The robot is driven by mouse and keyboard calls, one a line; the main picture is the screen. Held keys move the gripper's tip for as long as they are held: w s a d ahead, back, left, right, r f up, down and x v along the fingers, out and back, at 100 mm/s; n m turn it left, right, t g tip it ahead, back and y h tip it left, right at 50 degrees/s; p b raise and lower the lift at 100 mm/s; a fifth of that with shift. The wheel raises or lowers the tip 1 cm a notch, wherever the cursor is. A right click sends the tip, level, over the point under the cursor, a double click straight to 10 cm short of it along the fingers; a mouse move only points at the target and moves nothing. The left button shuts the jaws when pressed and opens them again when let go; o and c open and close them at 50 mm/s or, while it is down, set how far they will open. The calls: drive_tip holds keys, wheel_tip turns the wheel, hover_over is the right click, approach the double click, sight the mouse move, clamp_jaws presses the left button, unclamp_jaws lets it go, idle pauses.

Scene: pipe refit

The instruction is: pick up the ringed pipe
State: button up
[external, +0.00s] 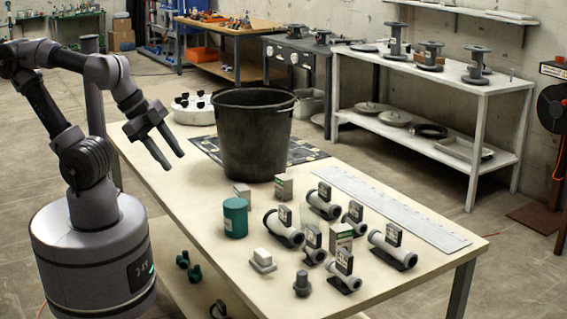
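Several grey pipe pieces lie at the right end of the table, most with a dark upright tag or block. They include one at the left of the group (283,231), one at the back (322,206), one at the right (391,250) and one at the front (343,277). Some have wider, lighter ends, but I cannot tell which is the ringed pipe. My gripper (172,160) is above the table's left part, well away from the pipes. Its two fingers point down and to the right, apart, with nothing between them.
A large black bucket (250,145) stands between my gripper and the table's far side. A teal canister (235,218), small boxes (284,187), a pale block (263,261) and a dark fitting (302,284) surround the pipes. A long white strip (395,208) lies along the far edge. The table's near-left area is clear.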

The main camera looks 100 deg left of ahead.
drive_tip(key=o, duration=0.7)
